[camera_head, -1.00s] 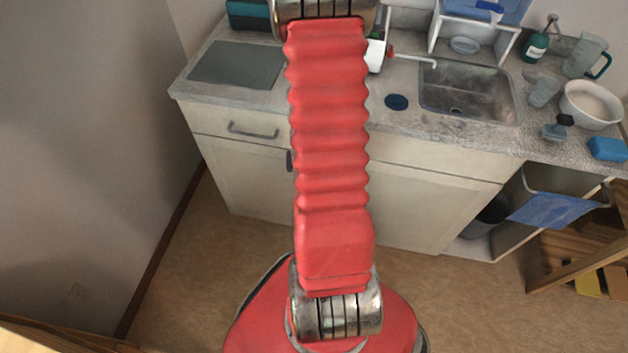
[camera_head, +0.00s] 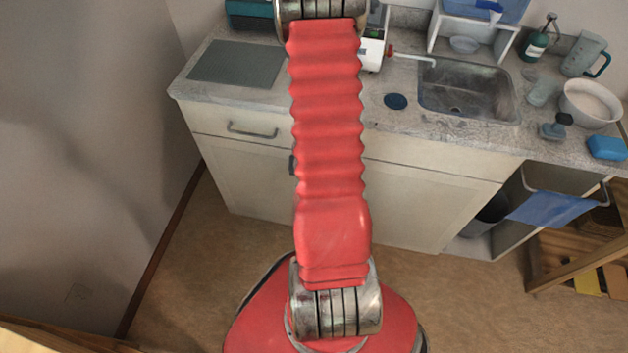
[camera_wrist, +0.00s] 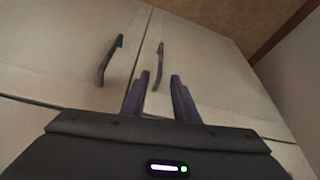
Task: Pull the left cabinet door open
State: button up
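The left cabinet door (camera_head: 248,182) is closed under the counter, beside the wall in the head view. Part of a dark handle (camera_head: 292,165) shows at the left edge of my arm. The wrist view looks upside down, with the wall side at right, so the left door (camera_wrist: 205,75) is right of the seam. Its dark handle (camera_wrist: 160,62) stands upright there. My gripper (camera_wrist: 159,76) is open, and the handle shows in the gap between its fingers. I cannot tell whether the fingers reach around it. In the head view my arm hides the gripper.
The other door's handle (camera_wrist: 108,62) is just left of the fingers. A drawer (camera_head: 240,128) is above the left door. The counter (camera_head: 440,125) holds a sink (camera_head: 465,92) and several items. A wooden frame (camera_head: 570,255) stands at right. Floor (camera_head: 200,265) is clear at left.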

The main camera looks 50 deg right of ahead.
jog(key=shift+x, duration=5.35)
jog(key=shift+a, duration=0.1)
jog(key=shift+c, duration=0.6)
grip_shut()
